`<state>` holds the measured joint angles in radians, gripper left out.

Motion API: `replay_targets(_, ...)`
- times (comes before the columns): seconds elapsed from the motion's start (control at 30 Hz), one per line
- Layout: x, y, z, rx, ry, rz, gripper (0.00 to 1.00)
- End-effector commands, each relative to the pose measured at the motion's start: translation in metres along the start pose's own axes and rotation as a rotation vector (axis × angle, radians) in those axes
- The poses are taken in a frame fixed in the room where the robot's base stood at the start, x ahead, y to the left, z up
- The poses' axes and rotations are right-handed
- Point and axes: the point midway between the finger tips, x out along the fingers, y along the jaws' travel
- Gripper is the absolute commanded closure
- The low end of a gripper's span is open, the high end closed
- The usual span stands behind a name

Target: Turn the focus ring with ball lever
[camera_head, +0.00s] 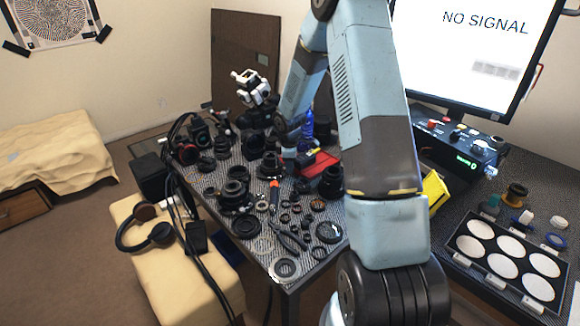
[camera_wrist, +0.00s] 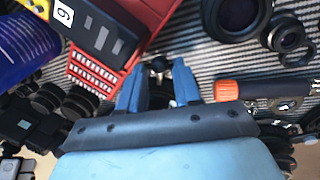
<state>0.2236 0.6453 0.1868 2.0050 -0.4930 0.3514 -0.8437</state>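My gripper (camera_wrist: 158,74) shows in the wrist view with its two blue fingers apart. A small dark ball-shaped piece (camera_wrist: 159,65) shows at the gap between the fingertips; it may be the ball lever, and I cannot tell whether the fingers touch it. The focus ring and the lens it sits on are not clear in the wrist view, where my gripper's body covers the lower part. In the head view my arm reaches down to the cluttered table among dark lens parts (camera_head: 268,166), and the fingertips are not clear there.
A red tray (camera_wrist: 98,70) lies close to the left finger, with a blue cylinder (camera_wrist: 25,45) further left. An orange-tipped tool (camera_wrist: 228,90) lies right of the fingers. Several black rings and pliers (camera_head: 290,237) crowd the table. A monitor (camera_head: 475,45) stands at right.

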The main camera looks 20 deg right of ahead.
Motion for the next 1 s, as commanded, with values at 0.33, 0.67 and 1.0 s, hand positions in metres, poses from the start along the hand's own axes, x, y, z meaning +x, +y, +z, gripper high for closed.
replay_targets(0.33, -0.065, 0.001, 0.000, 0.000, 0.000, 0.004, 0.67)
replay_targets(0.67, -0.114, 0.001, 0.000, 0.001, 0.000, 0.002, 0.67)
replay_targets(1.0, -0.124, 0.001, 0.000, -0.001, -0.001, 0.000, 0.67)
